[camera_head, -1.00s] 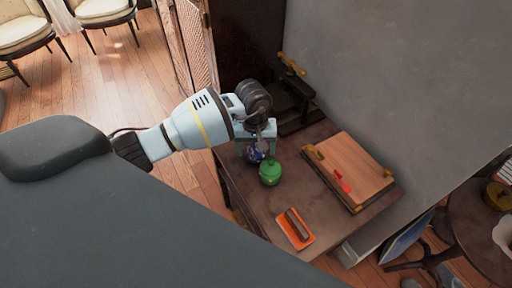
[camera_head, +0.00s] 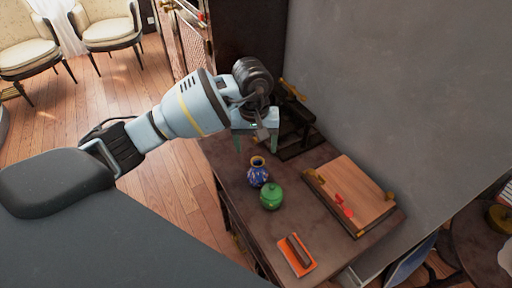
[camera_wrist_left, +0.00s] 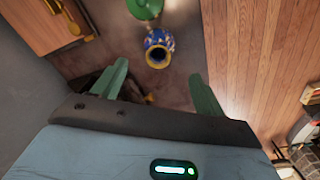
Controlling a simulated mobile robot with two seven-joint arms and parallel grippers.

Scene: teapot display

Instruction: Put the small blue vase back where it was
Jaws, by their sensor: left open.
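The small blue vase (camera_head: 258,172) stands upright on the dark table (camera_head: 240,203), just behind a green lidded pot (camera_head: 271,196). My left gripper (camera_head: 255,146) is open and empty, above the table and farther back than the vase. In the left wrist view the vase (camera_wrist_left: 158,47) shows its dark open mouth and gold rim beyond the fingertips of my left gripper (camera_wrist_left: 157,80), apart from both. The green pot (camera_wrist_left: 145,8) is cut by the top edge there. My right gripper is not in view.
A wooden board (camera_head: 352,191) with gold fittings and a red item lies on the table's right side. An orange tray with a brown block (camera_head: 297,254) lies at the front. A dark stand (camera_head: 296,125) is at the back, beside the grey wall (camera_head: 400,85).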

